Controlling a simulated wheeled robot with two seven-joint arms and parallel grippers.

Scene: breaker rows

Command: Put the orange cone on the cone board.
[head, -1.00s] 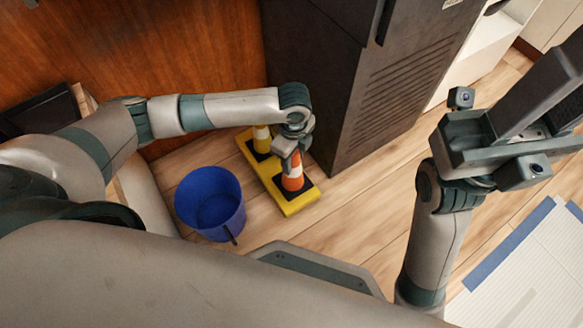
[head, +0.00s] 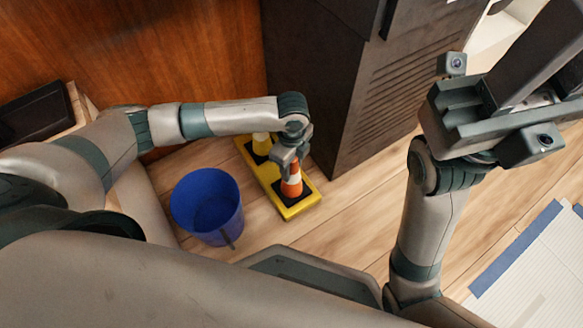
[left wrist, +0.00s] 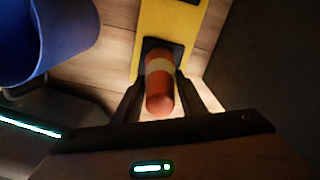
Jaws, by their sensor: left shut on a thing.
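The orange cone (head: 292,187) with a white band stands upright at the near end of the yellow cone board (head: 304,206), over a dark square. A yellow cone (head: 261,143) is at the board's far end. My left gripper (head: 289,165) is shut on the top of the orange cone. In the left wrist view the orange cone (left wrist: 160,90) sits between the fingers, its base over the dark patch of the board (left wrist: 165,22). I cannot tell whether the base fully touches the board. My right gripper (head: 500,110) is raised at the right; its fingertips do not show clearly.
A blue bucket (head: 207,207) stands on the wooden floor just left of the board. A dark cabinet (head: 350,90) rises right behind the board, with a wood panel at the back left. A light mat with blue edging (head: 515,250) lies at the lower right. Floor between is clear.

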